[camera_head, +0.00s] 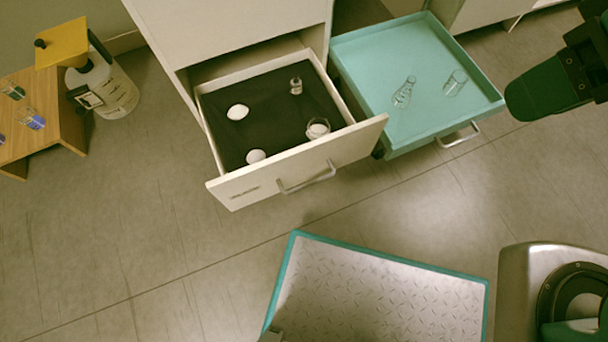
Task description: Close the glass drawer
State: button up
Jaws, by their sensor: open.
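Two drawers stand pulled open. The teal drawer (432,131) at the upper right holds a clear glass flask (404,93) and a small glass beaker (455,83), both seemingly lying down or tilted. It has a silver handle (459,137) on its front. I take this one as the glass drawer. The white drawer (290,165) to its left has a dark inside and holds white round items, a small bottle (296,86) and a glass dish (318,128). A dark green part of my arm is right of the teal drawer. My gripper's fingers do not show.
The white cabinet (225,30) stands behind the drawers. A wooden stand (45,105) with small bottles and a large white jug (104,88) are at the left. Bare grey floor (110,240) lies in front of the drawers.

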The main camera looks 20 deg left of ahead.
aim_at(256, 128)
jog(key=z, duration=0.45)
jog(key=k, duration=1.1)
jog(key=u, duration=0.25)
jog(key=i, duration=0.6)
jog(key=u, duration=0.8)
jog(key=i, duration=0.45)
jog(key=u, duration=0.2)
